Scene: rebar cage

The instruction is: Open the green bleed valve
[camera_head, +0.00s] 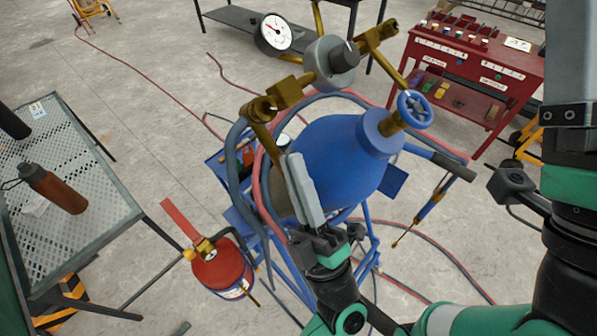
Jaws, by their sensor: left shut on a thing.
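My left gripper (292,158) is in the middle of the view, with its grey fingers pointing up and their tips at the lower end of a brass fitting (264,128). It is shut on this fitting as far as I can see; the fingers hide the contact. The fitting hangs from a brass regulator (285,93) with a grey round body (331,63) and a white dial gauge (274,34). No green valve can be made out. A blue gas cylinder (345,150) with a blue handwheel (414,110) stands just behind the fingers. My right gripper is not in view.
Red and dark hoses (240,165) loop beside the fingers. A red fire extinguisher (219,270) stands lower left. A mesh table (95,165) with a brown bottle (52,188) is at left. A red workbench (480,55) is upper right. My dark arm fills the right edge.

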